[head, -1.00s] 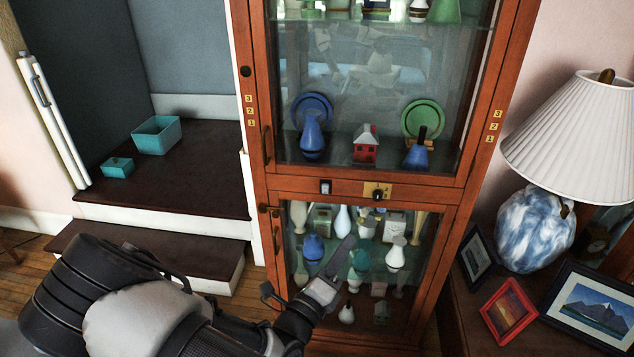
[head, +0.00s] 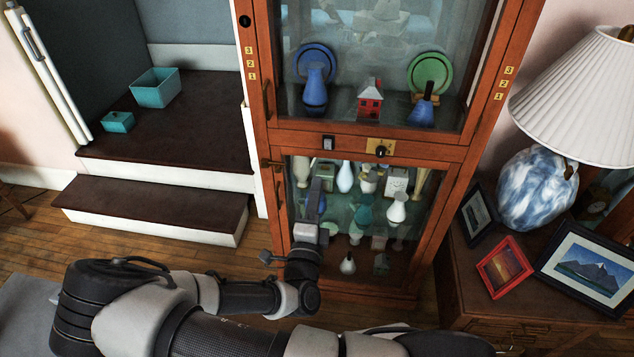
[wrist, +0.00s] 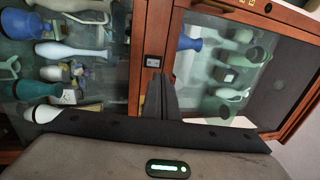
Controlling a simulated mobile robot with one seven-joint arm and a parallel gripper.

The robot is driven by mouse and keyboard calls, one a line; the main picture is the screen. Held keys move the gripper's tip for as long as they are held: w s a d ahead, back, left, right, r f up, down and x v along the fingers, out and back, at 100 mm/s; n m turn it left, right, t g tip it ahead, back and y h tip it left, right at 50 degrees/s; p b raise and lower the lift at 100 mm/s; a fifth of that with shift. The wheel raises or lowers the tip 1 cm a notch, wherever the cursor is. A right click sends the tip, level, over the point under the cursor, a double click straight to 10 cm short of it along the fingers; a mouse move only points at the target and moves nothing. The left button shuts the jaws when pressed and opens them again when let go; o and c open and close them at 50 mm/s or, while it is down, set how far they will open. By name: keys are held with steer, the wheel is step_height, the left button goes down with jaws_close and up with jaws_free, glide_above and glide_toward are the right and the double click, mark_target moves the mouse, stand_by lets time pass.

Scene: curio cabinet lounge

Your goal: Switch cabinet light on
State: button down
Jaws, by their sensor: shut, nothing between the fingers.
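The cabinet's wooden middle rail carries a small rocker switch (head: 328,143), dark-framed with a pale face. To its right on the rail is a brass plate with a dark knob (head: 380,147). My gripper (head: 317,184) is shut and empty, pointing upward in front of the lower glass door, below the switch in the head view. In the wrist view the switch (wrist: 153,61) shows just beyond the tips of my gripper (wrist: 158,76). The tips look close to it, but I cannot tell whether they touch. The rocker's position is too small to tell.
The glass cabinet holds vases, plates and a red house (head: 369,100). Door handles (head: 268,163) stand out at its left edge. A lamp (head: 540,188) and framed pictures (head: 503,268) stand on a side table at right. Steps (head: 160,205) lie left.

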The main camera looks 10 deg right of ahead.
mark_target(325, 142)
steer(key=b+x, duration=0.1)
steer(key=x, duration=1)
steer(key=shift+w+d, duration=0.1)
steer(key=shift+w, duration=0.2)
steer(key=shift+r, duration=0.1)
